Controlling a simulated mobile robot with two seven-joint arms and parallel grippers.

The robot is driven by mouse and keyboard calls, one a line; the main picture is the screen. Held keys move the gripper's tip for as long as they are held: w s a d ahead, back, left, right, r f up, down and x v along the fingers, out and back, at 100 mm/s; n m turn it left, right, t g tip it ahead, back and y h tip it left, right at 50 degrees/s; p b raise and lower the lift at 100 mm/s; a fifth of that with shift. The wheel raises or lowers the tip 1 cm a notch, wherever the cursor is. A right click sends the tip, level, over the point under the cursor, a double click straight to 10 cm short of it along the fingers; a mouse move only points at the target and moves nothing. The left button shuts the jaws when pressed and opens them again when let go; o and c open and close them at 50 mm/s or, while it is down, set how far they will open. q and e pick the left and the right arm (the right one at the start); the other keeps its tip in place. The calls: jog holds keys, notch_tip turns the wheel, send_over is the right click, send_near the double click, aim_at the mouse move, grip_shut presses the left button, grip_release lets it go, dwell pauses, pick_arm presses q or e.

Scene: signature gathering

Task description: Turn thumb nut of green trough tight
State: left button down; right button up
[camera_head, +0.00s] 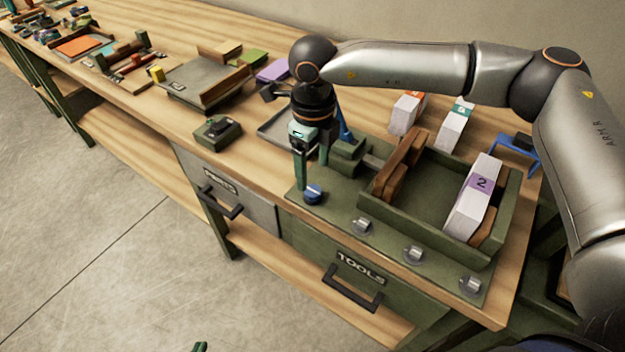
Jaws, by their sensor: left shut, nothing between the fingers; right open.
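The green trough (424,228) stands at the right end of the bench on a green base plate. A white block of sheets with a purple "2" label (482,184) stands inside it at the right, and brown wooden boards stand at its left. A blue-topped thumb nut (313,194) sits at the plate's front left corner. My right gripper (312,178) points down just above the blue nut, open, with its green fingers apart; whether they touch the nut cannot be told. My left gripper (200,347) shows only as green fingertips at the bottom edge, shut and away from the bench.
Several grey knobs (413,254) line the plate's front edge. White blocks with orange (406,112) and teal (457,122) labels stand behind the trough. A small dark green device (218,131) sits left of the plate. Drawers (361,271) with handles are below.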

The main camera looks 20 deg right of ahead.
aim_at(313, 190)
jog(key=shift+f+p, duration=0.3)
jog(key=shift+f, duration=2.45)
grip_shut()
